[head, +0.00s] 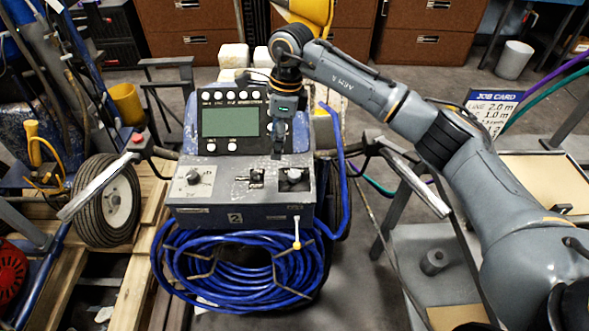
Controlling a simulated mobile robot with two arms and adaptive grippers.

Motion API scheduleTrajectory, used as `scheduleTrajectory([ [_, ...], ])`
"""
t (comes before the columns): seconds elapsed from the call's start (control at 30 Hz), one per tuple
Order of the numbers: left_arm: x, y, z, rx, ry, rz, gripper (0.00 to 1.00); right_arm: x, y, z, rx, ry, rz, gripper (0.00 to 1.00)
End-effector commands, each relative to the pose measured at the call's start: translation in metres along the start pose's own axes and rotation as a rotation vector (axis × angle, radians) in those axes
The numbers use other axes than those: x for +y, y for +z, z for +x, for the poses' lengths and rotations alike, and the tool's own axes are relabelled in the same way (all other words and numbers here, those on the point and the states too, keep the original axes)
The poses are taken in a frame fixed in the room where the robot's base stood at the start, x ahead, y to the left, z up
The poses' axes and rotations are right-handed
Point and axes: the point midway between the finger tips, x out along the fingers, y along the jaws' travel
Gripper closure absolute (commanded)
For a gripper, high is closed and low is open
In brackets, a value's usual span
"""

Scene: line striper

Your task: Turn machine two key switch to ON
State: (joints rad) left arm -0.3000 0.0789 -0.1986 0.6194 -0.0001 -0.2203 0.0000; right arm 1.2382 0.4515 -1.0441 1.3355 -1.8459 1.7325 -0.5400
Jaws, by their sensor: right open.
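Machine two (235,218), a grey and blue unit marked "2", stands in the middle of the head view. My right gripper (277,152) points down just above and behind the panel, in front of the display's right edge. It is open and appears apart from the switches. My left gripper is out of view.
A display with buttons (230,122) rises behind the panel. A coiled blue hose (235,270) hangs below it. Handlebars extend left and right. A wheeled machine (105,200) stands at left, a job card (493,105) and a tray (550,180) at right.

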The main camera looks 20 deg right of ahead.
Motion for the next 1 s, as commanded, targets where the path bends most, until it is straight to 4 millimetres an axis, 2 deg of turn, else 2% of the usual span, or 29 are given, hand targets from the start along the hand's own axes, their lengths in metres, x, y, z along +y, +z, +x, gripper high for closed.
scheduleTrajectory([
  [0.03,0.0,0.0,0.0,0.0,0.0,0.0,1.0,-0.008,-0.015,-0.011,0.065,-0.021,0.008,0.46],
  [0.1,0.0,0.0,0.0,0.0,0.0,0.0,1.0,-0.014,-0.029,-0.02,0.127,-0.035,0.018,0.46],
  [0.17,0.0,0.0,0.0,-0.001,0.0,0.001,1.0,-0.016,-0.036,-0.022,0.155,-0.04,0.024,0.46],
  [0.27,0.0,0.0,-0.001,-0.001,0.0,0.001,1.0,-0.017,-0.04,-0.016,0.165,-0.038,0.026,0.46],
  [0.37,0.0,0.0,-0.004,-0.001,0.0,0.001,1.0,-0.016,-0.042,-0.001,0.164,-0.036,0.025,0.46],
  [0.7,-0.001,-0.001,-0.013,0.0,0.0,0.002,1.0,-0.018,-0.052,0.07,0.161,-0.034,0.025,0.46],
  [0.83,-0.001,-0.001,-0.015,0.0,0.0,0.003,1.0,-0.019,-0.055,0.092,0.16,-0.036,0.025,0.46],
  [1.0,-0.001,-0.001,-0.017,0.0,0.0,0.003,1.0,-0.02,-0.058,0.108,0.159,-0.037,0.024,0.46],
])
